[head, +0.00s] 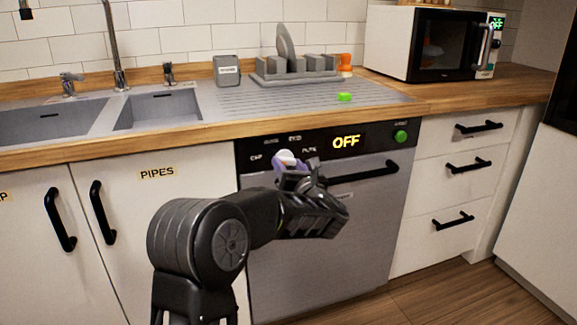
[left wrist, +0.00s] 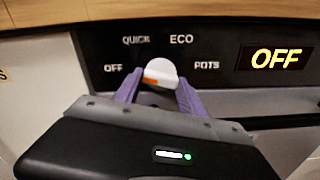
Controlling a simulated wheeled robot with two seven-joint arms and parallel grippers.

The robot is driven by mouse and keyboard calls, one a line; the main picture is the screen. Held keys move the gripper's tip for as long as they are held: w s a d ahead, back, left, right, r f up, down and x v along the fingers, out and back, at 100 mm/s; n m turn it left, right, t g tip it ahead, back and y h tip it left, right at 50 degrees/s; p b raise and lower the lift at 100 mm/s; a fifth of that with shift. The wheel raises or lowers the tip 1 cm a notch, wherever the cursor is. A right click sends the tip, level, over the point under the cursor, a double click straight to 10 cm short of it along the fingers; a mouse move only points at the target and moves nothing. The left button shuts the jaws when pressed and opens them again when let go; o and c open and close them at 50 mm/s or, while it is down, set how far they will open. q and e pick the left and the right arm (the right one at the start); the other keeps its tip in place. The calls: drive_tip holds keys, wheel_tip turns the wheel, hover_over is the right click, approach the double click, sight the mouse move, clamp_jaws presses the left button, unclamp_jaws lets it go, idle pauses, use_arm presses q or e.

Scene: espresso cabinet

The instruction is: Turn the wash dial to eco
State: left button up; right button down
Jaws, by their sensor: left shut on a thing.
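The wash dial (left wrist: 160,72) is a white round knob with an orange mark on its left side, roughly on the side of the OFF label. It also shows in the head view (head: 286,157) on the dishwasher's black panel. The ECO label (left wrist: 181,39) is above and slightly right of the dial. QUICK is at upper left and POTS at right. My left gripper (left wrist: 160,92) has its purple fingers on either side of the dial, shut on it. The fingers hide the dial's lower edge. My right gripper is not in view.
The yellow display (head: 346,141) reads OFF. A green button (head: 401,136) is at the panel's right end. The black dishwasher handle (head: 363,174) sticks out below the panel, close to my left gripper. The wooden counter edge (head: 190,147) overhangs above.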

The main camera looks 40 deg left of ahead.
use_arm(q)
drive_tip(key=c, duration=0.4)
drive_tip(key=shift+c, duration=0.2)
